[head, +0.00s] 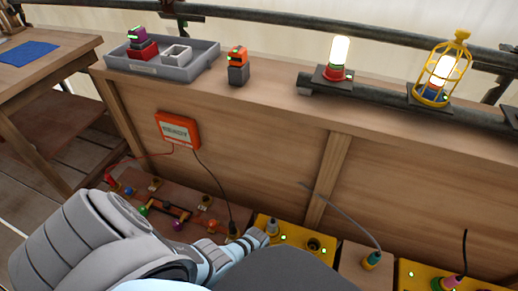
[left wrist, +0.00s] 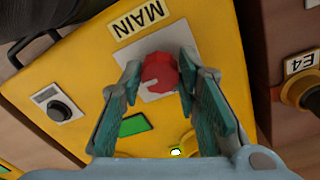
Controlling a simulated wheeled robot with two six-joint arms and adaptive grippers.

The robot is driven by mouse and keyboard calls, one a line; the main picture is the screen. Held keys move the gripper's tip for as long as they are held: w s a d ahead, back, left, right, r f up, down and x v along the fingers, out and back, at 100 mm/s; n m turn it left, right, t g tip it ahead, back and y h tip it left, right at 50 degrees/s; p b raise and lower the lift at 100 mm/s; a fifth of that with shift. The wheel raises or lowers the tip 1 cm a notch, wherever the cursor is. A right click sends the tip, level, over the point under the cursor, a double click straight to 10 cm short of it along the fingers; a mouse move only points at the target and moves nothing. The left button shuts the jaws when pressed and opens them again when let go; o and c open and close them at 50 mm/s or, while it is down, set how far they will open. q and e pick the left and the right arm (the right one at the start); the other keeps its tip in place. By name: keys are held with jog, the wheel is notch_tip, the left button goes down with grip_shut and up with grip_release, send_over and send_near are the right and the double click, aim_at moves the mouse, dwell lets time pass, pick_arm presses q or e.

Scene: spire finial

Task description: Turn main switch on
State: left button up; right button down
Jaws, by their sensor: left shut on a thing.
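In the left wrist view a red faceted knob (left wrist: 160,74) sits on a pale square plate on a yellow panel (left wrist: 75,95). The label MAIN (left wrist: 138,17) stands beside the plate and reads upside down. My left gripper (left wrist: 159,64) is shut on the red knob, with one teal-padded finger on each side. In the head view my left arm reaches in from the lower left, and its fingers and the red knob are hidden. My right gripper is not in view.
The yellow panel also has a black knob (left wrist: 60,110), a green rectangle (left wrist: 135,124) and a small glowing light (left wrist: 177,152). A brown box labelled E4 (left wrist: 301,62) stands close by. In the head view, lamps (head: 339,58) and a grey tray (head: 190,68) stand on the wooden ledge.

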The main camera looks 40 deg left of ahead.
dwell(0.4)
pick_arm(q)
jog(key=o, duration=1.2)
jog(key=shift+c, duration=0.2)
jog(key=shift+r, duration=0.6)
notch_tip(320, 180, up, 11)
jog(key=shift+a+f, duration=0.15)
jog(key=shift+a, duration=0.15)
